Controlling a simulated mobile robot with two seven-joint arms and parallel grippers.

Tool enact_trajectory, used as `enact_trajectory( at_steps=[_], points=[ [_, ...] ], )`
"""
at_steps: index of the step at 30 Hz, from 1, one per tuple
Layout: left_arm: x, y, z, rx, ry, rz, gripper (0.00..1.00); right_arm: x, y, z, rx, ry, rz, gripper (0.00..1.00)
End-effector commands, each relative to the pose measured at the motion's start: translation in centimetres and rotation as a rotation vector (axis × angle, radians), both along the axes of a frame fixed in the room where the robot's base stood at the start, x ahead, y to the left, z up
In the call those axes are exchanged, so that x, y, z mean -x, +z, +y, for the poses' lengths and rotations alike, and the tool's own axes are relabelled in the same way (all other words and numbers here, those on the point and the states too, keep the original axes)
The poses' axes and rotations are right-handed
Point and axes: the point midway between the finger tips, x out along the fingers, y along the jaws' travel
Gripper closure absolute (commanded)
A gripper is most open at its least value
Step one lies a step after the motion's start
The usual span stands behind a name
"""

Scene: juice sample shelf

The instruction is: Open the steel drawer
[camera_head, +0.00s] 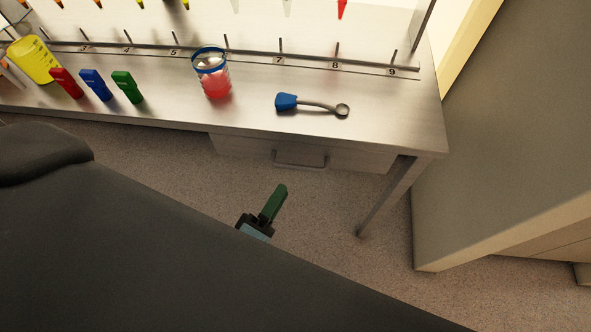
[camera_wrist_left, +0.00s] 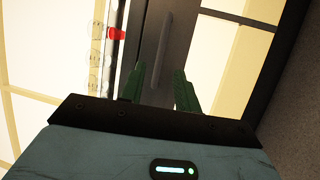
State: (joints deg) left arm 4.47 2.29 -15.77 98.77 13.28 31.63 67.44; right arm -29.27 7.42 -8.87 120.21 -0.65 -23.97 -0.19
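The steel drawer (camera_head: 345,155) sits under the right part of the steel table and looks shut. Its bar handle (camera_head: 300,164) is on the front face. My left gripper (camera_head: 278,192) shows its green finger just in front of the handle in the picture, apart from it. In the left wrist view the two green fingers (camera_wrist_left: 157,80) stand apart with nothing held. The handle (camera_wrist_left: 163,45) runs lengthwise on the grey drawer front (camera_wrist_left: 185,45), and its near end lines up with the gap between the fingers. My right gripper is not in view.
The tabletop (camera_head: 400,125) holds a blue-handled spoon (camera_head: 315,106), a cup of red juice (camera_head: 215,78), several coloured clips and a yellow container (camera_head: 34,60). A table leg (camera_head: 385,200) and a beige cabinet (camera_head: 500,160) stand right. The floor before the drawer is clear.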

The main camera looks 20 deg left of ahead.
Motion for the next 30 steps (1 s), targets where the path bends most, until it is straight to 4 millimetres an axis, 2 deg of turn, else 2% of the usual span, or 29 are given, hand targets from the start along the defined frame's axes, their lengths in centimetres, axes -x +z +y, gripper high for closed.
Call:
enact_trajectory(
  at_steps=[6, 12, 18, 25, 30],
  points=[
    [-3.3, 0.6, -0.4, -0.001, 0.001, -0.001, 0.68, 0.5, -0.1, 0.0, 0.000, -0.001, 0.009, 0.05],
    [-5.7, 1.0, -0.7, -0.001, 0.001, 0.000, 0.68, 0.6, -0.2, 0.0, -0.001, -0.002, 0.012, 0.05],
    [-6.6, 1.1, -0.8, -0.001, 0.000, 0.002, 0.68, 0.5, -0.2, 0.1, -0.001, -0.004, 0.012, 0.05],
    [-6.6, 1.1, -0.8, -0.002, 0.000, 0.002, 0.68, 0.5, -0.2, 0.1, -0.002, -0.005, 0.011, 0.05],
    [-6.6, 1.1, -0.8, -0.002, 0.000, 0.002, 0.90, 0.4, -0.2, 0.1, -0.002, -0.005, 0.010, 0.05]
  ],
)
